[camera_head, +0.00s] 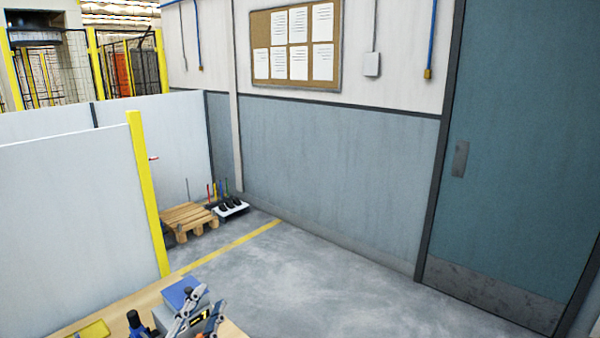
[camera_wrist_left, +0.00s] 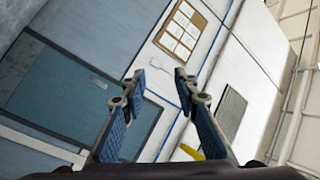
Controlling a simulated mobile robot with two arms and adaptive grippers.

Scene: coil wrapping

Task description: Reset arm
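My left gripper (camera_head: 203,317) shows at the bottom edge of the head view, over or beside the wooden table (camera_head: 140,303). Its blue-padded fingers are partly cut off there. In the left wrist view the left gripper (camera_wrist_left: 157,82) has its two fingers spread apart, with nothing between them. That view looks tilted at the wall, the door and the notice board. A box with a blue top (camera_head: 184,291) is just behind the gripper in the head view. My right gripper is in neither view.
A yellow item (camera_head: 95,330) and a dark blue object (camera_head: 136,322) are on the table. A white partition with a yellow post (camera_head: 148,190) stands at left. A wooden pallet (camera_head: 189,216) is by the wall. The floor (camera_head: 330,290) before the teal door (camera_head: 520,150) is clear.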

